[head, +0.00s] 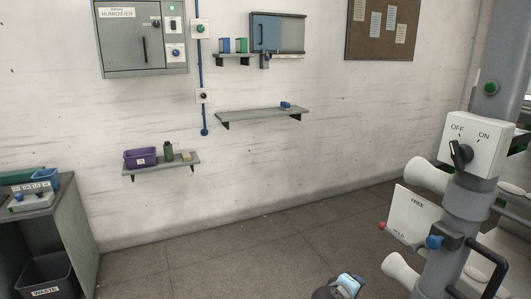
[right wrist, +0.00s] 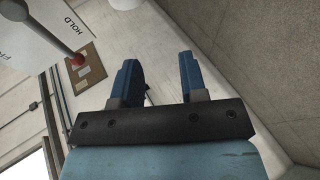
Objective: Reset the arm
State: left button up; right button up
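The winder's grey post stands at the right of the head view, with a white plate (head: 413,214) marked FREE and HOLD. A red ball knob (head: 381,226) shows at the plate's lower left edge, near the word HOLD. In the right wrist view the red knob (right wrist: 78,60) ends a grey rod in front of the plate (right wrist: 30,40). My right gripper (right wrist: 160,72) is open with nothing between its blue fingers; the knob is apart from it, to the left. Part of my right arm shows at the bottom of the head view, below the plate. My left gripper is not in view.
The post also carries an OFF/ON switch (head: 475,140), a blue knob (head: 434,242), a black handle (head: 490,262) and white cones (head: 427,175). A side table (head: 45,225) and waste bin (head: 45,278) stand left. Wall shelves (head: 262,117) are far back. The middle floor is clear.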

jog(key=s+a+f+y+p, duration=0.1)
jog(key=s+a+f+y, duration=0.1)
jog(key=s+f+y, duration=0.5)
jog(key=s+a+f+y+p, duration=0.15)
jog(key=s+f, duration=0.25)
jog(key=s, duration=0.6)
jog(key=s+a+r+m+t+y, duration=0.1)
jog(key=s+m+y, duration=0.1)
jog(key=s, duration=0.6)
jog(key=s+a+r+m+t+y, duration=0.1)
jog(key=s+a+m+y, duration=0.1)
jog(key=s, duration=0.7)
jog(key=shift+s+a+r+p, duration=0.15)
jog(key=shift+s+r+p, duration=0.1)
jog(key=shift+r+p, duration=0.05)
